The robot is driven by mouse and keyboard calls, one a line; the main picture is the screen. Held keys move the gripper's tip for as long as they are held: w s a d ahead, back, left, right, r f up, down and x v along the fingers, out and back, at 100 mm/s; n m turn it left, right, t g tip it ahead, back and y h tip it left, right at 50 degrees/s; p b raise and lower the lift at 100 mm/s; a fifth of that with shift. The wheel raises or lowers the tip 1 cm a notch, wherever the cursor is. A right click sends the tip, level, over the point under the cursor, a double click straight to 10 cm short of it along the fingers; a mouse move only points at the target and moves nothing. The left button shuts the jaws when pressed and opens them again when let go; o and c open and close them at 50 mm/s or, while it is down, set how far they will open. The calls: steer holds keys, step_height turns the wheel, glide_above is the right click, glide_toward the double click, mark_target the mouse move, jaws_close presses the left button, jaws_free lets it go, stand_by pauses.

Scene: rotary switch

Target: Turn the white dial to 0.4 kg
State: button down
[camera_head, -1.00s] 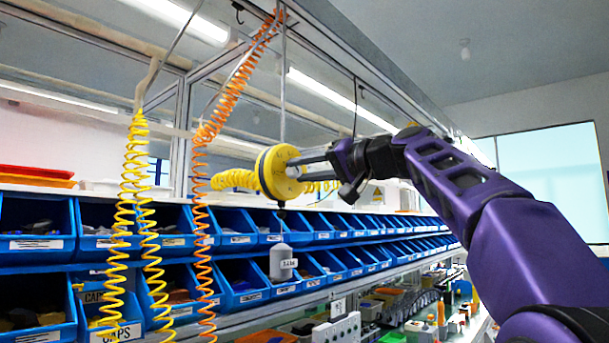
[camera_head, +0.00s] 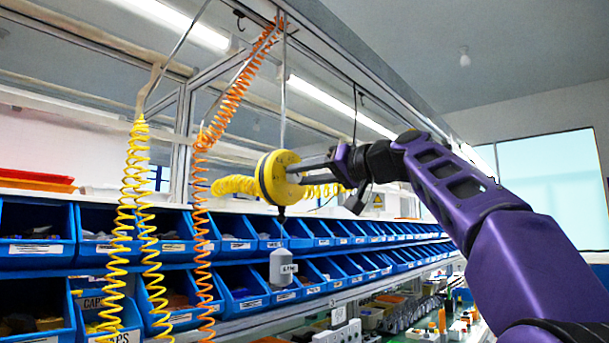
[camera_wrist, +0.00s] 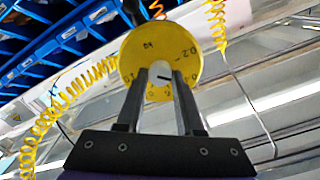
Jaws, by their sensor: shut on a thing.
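The yellow round balancer (camera_head: 279,177) hangs from an overhead rod in the head view. Its yellow face (camera_wrist: 188,75) fills the upper middle of the wrist view and carries printed marks, among them "kg" and "0.2". The white dial (camera_wrist: 159,73) sits at the centre of that face, with a dark pointer line on it. My gripper (camera_wrist: 161,78) is shut on the dial, one finger at each side. In the head view my gripper (camera_head: 308,166) reaches the balancer from the right. The lower marks are partly hidden by the fingers.
A grey weight (camera_head: 282,268) with a label hangs below the balancer. Yellow coiled hoses (camera_head: 132,200) and an orange coil (camera_head: 203,190) hang to the left. Blue bins (camera_head: 240,285) line shelves behind and below. Open air lies to the upper right.

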steer(key=c, duration=0.5)
jaws_free()
steer(key=shift+c, duration=0.2)
steer(key=v, duration=1.7)
steer(key=shift+s+d, duration=0.1)
steer(key=shift+s, duration=0.05)
